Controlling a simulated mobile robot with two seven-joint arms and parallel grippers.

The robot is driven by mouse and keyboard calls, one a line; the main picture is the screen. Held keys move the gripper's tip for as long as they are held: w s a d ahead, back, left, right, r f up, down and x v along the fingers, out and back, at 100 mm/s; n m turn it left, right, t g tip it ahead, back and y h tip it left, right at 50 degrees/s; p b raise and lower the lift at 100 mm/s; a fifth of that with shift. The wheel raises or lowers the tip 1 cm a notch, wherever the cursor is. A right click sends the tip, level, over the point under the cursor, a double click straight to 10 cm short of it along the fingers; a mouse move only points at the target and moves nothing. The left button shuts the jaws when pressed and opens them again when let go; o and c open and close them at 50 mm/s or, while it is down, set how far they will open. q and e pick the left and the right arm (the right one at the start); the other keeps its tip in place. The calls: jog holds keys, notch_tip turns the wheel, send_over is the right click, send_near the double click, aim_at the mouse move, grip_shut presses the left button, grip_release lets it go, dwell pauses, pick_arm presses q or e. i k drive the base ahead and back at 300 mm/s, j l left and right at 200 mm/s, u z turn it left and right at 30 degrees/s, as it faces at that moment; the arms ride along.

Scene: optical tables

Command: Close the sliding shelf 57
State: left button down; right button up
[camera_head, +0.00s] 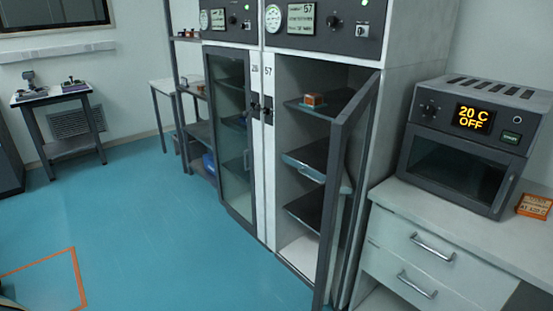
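Cabinet 57 (268,160) stands in the middle of the view, its number on the frame and on the panel (307,18) above. Its glass door (336,190) is swung open toward me, hinged on the right. Inside are a top shelf (335,112), a middle shelf (312,160) with a pale front edge, and a lower shelf (307,208). The middle shelf seems to reach farther forward than the others, its right end partly behind the door frame. A small orange box (313,100) sits on the top shelf. Neither gripper is in view.
Cabinet 26 (230,130) beside it on the left has its glass door shut. An oven (468,140) reading 20 C OFF stands on a drawer counter (400,195) at right, near an orange-framed box (534,205). The blue floor (150,220) in front is clear.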

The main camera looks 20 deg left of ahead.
aim_at(312, 159)
jog(key=j+z, duration=0.2)
jog(key=j, duration=0.55)
jog(key=i+j+z, duration=0.2)
jog(key=j, duration=0.35)
jog(key=k+j+z, duration=0.2)
jog(key=j, duration=0.3)
jog(key=i+j+z, duration=0.15)
jog(key=j, duration=0.2)
jog(key=i+j+z, duration=0.15)
jog(key=j, duration=0.2)
jog(key=i+j+z, duration=0.2)
jog(key=j, duration=0.15)
jog(key=i+j+z, duration=0.15)
jog(key=j, duration=0.25)
jog(key=i+j+z, duration=0.1)
jog(key=i+j, duration=0.2)
jog(key=j, duration=0.15)
